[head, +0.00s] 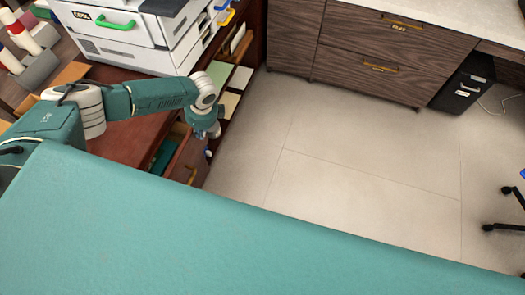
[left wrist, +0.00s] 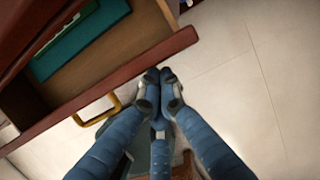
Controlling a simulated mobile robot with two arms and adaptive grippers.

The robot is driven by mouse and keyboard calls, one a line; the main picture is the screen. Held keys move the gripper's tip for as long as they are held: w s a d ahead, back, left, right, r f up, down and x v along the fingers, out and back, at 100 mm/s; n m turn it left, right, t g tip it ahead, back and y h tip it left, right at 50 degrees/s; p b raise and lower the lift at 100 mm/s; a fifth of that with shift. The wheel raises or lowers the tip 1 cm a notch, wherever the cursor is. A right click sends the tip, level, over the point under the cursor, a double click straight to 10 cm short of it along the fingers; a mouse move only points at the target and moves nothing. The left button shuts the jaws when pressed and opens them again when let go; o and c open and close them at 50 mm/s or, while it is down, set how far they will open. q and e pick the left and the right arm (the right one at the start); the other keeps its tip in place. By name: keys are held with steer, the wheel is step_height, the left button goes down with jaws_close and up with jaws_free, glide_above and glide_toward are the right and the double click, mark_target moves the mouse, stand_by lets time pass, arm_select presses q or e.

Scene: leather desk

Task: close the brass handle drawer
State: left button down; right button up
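The drawer (left wrist: 140,60) of the reddish-brown desk stands open, and I look down into it in the left wrist view. A green folder-like item (left wrist: 80,40) lies inside. Its brass handle (left wrist: 97,108) sticks out from the front panel. In the head view the open drawer (head: 186,158) is partly covered by my left arm. My left gripper (left wrist: 160,76) has its fingertips together with nothing seen between them. The tips are at the drawer's front panel, to the right of the handle; whether they touch it is unclear. My right gripper is out of view.
Shelves with papers (head: 226,90) and a white printer (head: 120,35) are beyond my left arm. Wood cabinets (head: 380,50) with brass pulls stand at the back. The tiled floor (head: 330,150) in front of the drawer is clear. A chair's feet show at the far right.

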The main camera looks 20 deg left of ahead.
arm_select(q)
steer(key=shift+w+a+b, duration=0.1)
steer(key=shift+a+b, duration=0.2)
steer(key=shift+a, duration=2.45)
steer(key=shift+d, duration=0.1)
